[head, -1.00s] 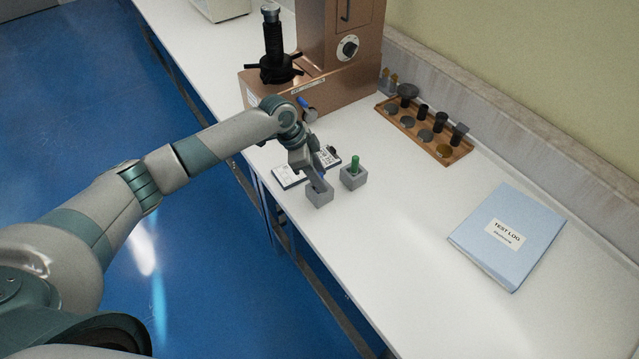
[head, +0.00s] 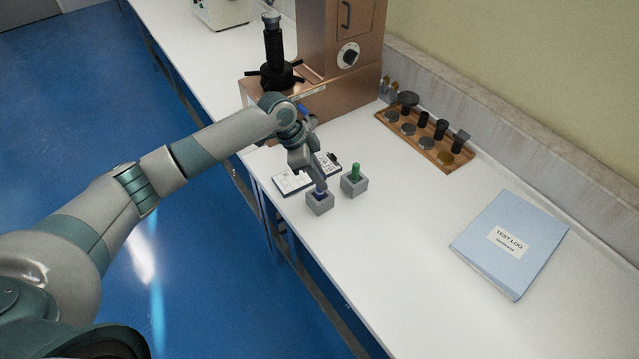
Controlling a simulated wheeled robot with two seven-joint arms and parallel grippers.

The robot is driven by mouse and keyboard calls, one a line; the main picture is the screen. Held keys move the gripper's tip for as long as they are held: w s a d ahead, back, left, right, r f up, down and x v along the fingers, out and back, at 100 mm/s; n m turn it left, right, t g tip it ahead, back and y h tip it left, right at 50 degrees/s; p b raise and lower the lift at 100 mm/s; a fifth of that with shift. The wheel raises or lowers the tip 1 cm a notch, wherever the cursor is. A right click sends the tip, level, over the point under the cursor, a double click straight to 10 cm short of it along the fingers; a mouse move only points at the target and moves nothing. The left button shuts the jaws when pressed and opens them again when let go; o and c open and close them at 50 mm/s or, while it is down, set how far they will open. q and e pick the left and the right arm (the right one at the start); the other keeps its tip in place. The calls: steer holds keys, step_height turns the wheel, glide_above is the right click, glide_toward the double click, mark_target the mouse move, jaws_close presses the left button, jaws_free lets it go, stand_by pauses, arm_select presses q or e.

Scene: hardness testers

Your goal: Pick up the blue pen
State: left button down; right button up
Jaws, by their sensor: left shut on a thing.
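The blue pen (head: 321,187) stands upright at a grey block holder (head: 320,204) near the front edge of the bench. My left gripper (head: 319,178) is above the holder, pointing down, and is shut on the pen's upper part. The pen's lower end is at or in the holder; I cannot tell whether it is clear of it. My right gripper is not in view.
A second grey holder (head: 354,186) with a green pen (head: 356,171) stands close by on the right. A clipboard (head: 293,182) lies behind. The right foreground is clear.

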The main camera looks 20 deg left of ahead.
arm_select(q)
steer(key=shift+r+b, duration=0.3)
steer(key=shift+r, duration=0.4)
steer(key=s+d+r+b, duration=0.3)
steer(key=s+d+r, duration=0.4)
steer(key=s, duration=0.1)
steer(key=shift+s+d+r, duration=0.2)
steer(key=shift+s+d, duration=0.2)
steer(key=shift+p, duration=0.55)
